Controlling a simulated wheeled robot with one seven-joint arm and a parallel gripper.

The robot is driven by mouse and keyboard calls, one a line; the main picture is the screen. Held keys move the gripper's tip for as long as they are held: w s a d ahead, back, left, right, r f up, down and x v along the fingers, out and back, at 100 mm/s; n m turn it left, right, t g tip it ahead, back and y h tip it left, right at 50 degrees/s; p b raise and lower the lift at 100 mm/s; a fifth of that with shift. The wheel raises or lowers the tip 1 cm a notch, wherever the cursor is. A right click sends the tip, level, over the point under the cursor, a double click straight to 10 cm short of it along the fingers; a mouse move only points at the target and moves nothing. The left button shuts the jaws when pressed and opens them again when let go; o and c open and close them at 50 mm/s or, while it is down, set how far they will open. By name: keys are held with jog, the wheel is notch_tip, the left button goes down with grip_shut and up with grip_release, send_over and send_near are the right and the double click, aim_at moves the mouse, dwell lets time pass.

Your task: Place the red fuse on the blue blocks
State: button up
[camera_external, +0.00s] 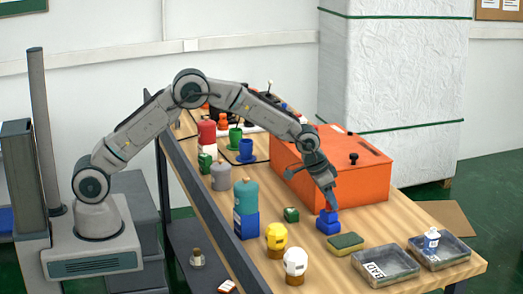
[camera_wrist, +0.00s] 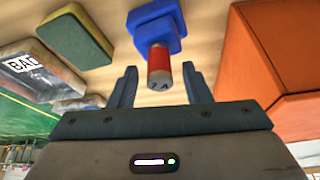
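The red fuse (camera_wrist: 159,66), a short red cylinder with a grey end, shows in the wrist view with its far end against the blue blocks (camera_wrist: 154,24). It appears to stand on them. My gripper (camera_wrist: 159,70) is open, with one finger on each side of the fuse and a visible gap on both sides. In the external view the blue blocks (camera_external: 328,224) are stacked near the table's front, and my gripper (camera_external: 331,206) points down right above them.
An orange box (camera_external: 345,180) stands close behind the blocks. A green-yellow sponge (camera_external: 345,243) and a grey tray (camera_external: 385,266) lie to their right.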

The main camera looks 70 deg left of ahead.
jog(key=shift+r, duration=0.3)
jog(key=d+b+v, duration=0.1)
jog(key=b+v, duration=0.1)
jog(key=v, duration=0.9)
jog(key=s+a+r, duration=0.3)
jog(key=s, duration=0.2)
jog(key=s+a+r, duration=0.3)
jog(key=s, duration=0.3)
jog(key=s+a+f, duration=0.1)
jog(key=s+a, duration=0.2)
jog(key=s, duration=1.2)
jog(key=s+a+f+n+g, duration=0.1)
jog(key=s+a, duration=0.2)
jog(key=s, duration=1.2)
jog(key=shift+a+f+n+y, duration=0.25)
jog(key=shift+f+n+y, duration=0.05)
jog(key=shift+f, duration=0.05)
